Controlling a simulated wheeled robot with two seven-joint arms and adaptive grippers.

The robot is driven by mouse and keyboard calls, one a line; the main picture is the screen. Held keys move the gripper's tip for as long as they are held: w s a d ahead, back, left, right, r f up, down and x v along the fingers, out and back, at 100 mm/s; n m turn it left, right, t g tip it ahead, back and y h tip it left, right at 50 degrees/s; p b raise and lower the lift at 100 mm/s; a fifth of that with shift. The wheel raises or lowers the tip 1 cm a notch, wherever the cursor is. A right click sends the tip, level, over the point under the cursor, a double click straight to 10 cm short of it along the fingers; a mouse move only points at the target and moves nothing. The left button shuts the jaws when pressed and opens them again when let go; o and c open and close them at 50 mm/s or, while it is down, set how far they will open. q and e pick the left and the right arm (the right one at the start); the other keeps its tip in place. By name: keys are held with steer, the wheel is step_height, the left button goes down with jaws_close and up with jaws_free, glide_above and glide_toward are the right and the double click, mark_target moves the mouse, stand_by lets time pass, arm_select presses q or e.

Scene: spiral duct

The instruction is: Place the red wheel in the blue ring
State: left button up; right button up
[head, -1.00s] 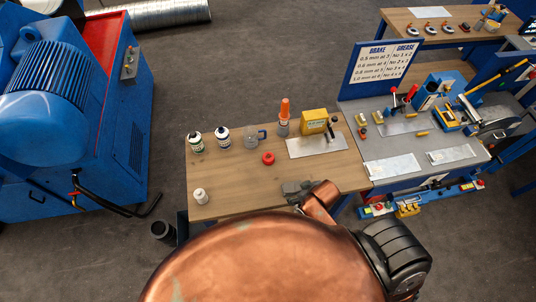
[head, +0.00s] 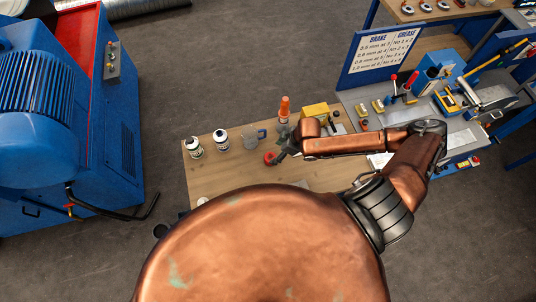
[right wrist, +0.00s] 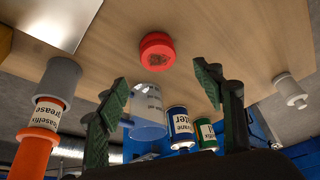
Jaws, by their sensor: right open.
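A small round red thing, the likeliest red wheel (head: 269,158), lies on the wooden table. In the right wrist view the red wheel (right wrist: 155,52) is beyond the fingertips, with a brown middle. My right gripper (head: 281,152) is just to its right in the head view. In the right wrist view my right gripper (right wrist: 163,86) is open and empty, its dark fingers apart. I cannot make out a clear blue ring; a small blue loop (head: 262,133) shows beside a clear jug (head: 249,141). My left gripper is not in view.
A grey workbench with tools (head: 420,104) adjoins on the right. A blue machine (head: 110,130) stands at left. The table's left front is mostly clear.

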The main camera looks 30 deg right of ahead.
mark_target(271, 157)
steer(key=shift+x, duration=0.9)
steer(key=shift+f+p, duration=0.3)
steer(key=shift+f, duration=0.15)
steer(key=p+x, duration=0.1)
steer(key=x, duration=0.2)
steer(key=shift+f, duration=0.25)
steer(key=shift+w+a+f, duration=0.1)
steer(key=shift+w+f, duration=0.05)
steer(key=shift+f, duration=0.35)
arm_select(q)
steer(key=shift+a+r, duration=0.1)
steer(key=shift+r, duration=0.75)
arm_select(e)
steer(key=shift+c, duration=0.4)
steer(key=c, duration=0.5)
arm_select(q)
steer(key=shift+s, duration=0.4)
arm_select(e)
steer(key=c, duration=0.9)
